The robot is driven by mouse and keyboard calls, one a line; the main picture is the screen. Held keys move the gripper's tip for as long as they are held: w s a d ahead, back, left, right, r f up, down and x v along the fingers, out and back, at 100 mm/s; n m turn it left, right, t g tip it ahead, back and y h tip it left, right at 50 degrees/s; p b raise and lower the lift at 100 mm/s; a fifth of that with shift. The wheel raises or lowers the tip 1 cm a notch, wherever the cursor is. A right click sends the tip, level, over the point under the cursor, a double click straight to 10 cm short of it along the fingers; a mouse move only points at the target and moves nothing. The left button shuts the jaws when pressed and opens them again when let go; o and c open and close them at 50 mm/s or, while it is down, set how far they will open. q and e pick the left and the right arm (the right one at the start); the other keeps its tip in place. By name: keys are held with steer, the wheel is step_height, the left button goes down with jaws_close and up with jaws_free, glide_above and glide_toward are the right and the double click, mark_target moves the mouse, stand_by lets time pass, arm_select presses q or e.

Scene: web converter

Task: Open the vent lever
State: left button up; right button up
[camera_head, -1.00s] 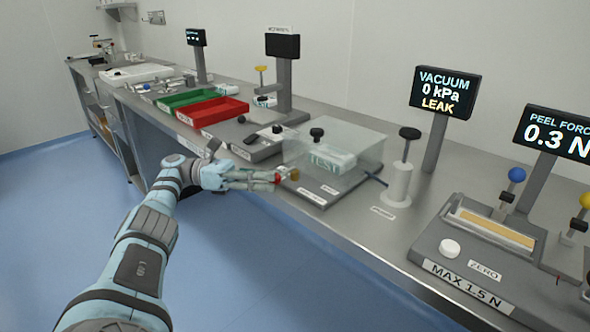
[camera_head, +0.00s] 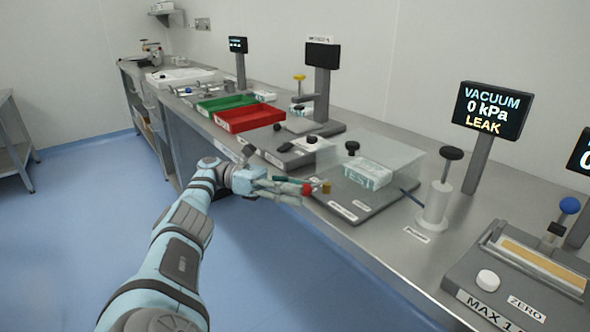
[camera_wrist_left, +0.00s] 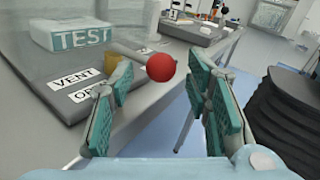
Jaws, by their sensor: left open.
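The vent lever has a red ball knob (camera_head: 307,189) and a brass pivot (camera_head: 326,186) at the front edge of the grey test base (camera_head: 362,213). In the left wrist view the red knob (camera_wrist_left: 160,68) shows between the fingertips, closer to the left finger, with the lever's arm running left to the brass pivot (camera_wrist_left: 112,63). My left gripper (camera_head: 292,188) is open, its fingers reaching toward the knob. I cannot tell whether they touch it. The VENT label (camera_wrist_left: 76,78) is readable; the label below it is partly hidden by the left finger. My right gripper is out of view.
A clear cover (camera_head: 395,150) stands over a white TEST pouch (camera_head: 367,174) on the base. A white post with a black knob (camera_head: 435,205) stands to the right. The vacuum display (camera_head: 491,110) reads 0 kPa, LEAK. Red (camera_head: 249,118) and green trays lie behind. The floor in front is clear.

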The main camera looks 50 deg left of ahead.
arm_select(q)
step_height(320, 180, up, 10)
stand_by(0.3)
steer(key=shift+f, duration=0.1)
stand_by(0.4)
